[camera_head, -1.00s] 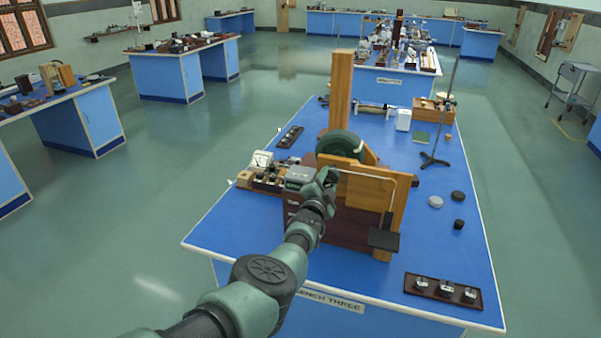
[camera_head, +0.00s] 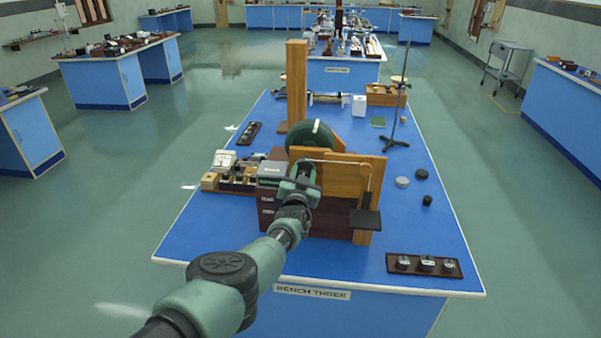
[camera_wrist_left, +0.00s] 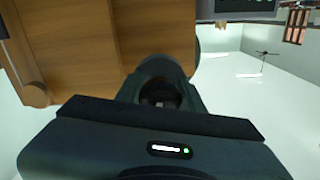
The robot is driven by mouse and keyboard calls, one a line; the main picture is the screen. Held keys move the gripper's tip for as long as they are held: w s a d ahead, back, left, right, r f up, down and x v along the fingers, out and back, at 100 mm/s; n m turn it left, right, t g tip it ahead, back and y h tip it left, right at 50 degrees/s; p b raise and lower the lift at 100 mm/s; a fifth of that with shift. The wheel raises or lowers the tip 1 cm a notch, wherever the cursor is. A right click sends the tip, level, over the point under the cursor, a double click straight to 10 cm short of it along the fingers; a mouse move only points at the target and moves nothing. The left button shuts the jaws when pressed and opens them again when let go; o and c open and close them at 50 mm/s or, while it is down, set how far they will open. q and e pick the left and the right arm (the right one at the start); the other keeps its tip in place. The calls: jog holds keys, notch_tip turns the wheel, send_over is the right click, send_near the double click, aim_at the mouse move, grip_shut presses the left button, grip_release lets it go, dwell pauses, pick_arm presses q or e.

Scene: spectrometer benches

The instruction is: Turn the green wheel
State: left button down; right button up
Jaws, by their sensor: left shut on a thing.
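The green wheel (camera_head: 312,134) stands upright in a wooden apparatus on the blue bench. Its lower part is hidden behind the wooden panel (camera_head: 345,176) and my gripper. My left gripper (camera_head: 303,172) reaches over the front of the apparatus to just below the visible rim. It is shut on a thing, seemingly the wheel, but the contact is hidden. In the left wrist view, my dark gripper body fills the bottom and a wooden surface (camera_wrist_left: 75,50) fills the upper left. My right gripper is not in view.
A tall wooden post (camera_head: 297,85) rises behind the wheel. A black plate (camera_head: 365,219) hangs at the panel's right side. Small instruments (camera_head: 228,173) sit left of the apparatus. A dark tray (camera_head: 425,266) lies at the front right. Bench surface between tray and panel is clear.

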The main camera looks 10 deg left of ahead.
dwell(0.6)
pick_arm(q)
jog(key=c, duration=0.9)
grip_release()
